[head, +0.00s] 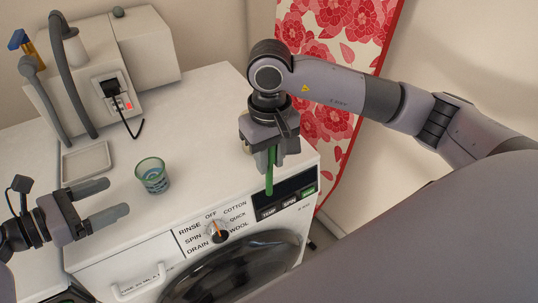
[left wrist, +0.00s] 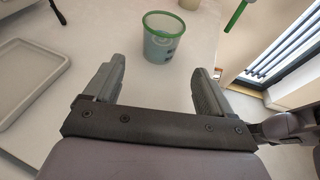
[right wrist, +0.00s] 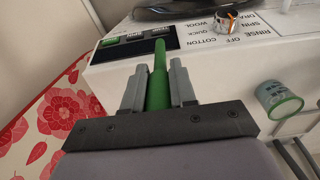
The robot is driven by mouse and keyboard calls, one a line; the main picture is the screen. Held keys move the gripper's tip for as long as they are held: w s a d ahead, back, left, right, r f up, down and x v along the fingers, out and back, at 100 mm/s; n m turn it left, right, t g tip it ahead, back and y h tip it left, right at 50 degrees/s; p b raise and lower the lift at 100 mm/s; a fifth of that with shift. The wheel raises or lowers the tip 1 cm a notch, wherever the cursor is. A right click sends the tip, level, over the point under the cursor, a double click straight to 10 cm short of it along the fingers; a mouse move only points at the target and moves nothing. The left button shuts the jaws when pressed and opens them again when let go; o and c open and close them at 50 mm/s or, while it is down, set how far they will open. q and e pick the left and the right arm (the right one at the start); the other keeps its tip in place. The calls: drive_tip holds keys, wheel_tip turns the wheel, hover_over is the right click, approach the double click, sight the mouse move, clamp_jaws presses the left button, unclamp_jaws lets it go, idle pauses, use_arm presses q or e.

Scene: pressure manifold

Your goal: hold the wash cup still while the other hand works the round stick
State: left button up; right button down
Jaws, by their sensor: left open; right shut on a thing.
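The wash cup (head: 152,176) is a translucent green cup standing upright on the white top of the washing machine. It also shows in the left wrist view (left wrist: 162,40), ahead of and between the fingers, and at the right edge of the right wrist view (right wrist: 278,99). My left gripper (head: 119,198) is open and empty, left of the cup and apart from it. My right gripper (head: 268,150) is shut on the round green stick (head: 269,177), which points downward near the machine's front right corner. The stick also shows between the fingers in the right wrist view (right wrist: 158,80).
The washing machine's panel has a dial (head: 217,231) and a dark display (head: 285,196). A shallow grey tray (head: 86,161) lies behind the cup to the left. A grey box with hoses and a plug (head: 112,88) stands at the back left. The top between cup and stick is clear.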

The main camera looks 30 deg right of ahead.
sight(143, 183)
use_arm(q)
drive_tip(key=shift+w+d+f+b, duration=0.15)
drive_tip(key=shift+d+f+b, duration=0.15)
drive_tip(key=shift+d+b, duration=0.15)
use_arm(e)
drive_tip(key=shift+f, duration=0.5)
use_arm(q)
drive_tip(key=b+x, duration=0.4)
drive_tip(key=shift+d+f, duration=0.2)
use_arm(e)
wheel_tip(143, 183, down, 4)
drive_tip(key=shift+f, duration=0.1)
use_arm(q)
drive_tip(key=x, duration=0.3)
drive_tip(key=shift+w+d+r, duration=0.1)
drive_tip(key=shift+r, duration=0.15)
use_arm(e)
drive_tip(key=shift+r, duration=0.3)
use_arm(q)
drive_tip(key=shift+w+d+f, duration=0.2)
drive_tip(key=shift+d, duration=0.45)
drive_tip(key=c, duration=0.7)
use_arm(e)
drive_tip(key=shift+a+r, duration=0.1)
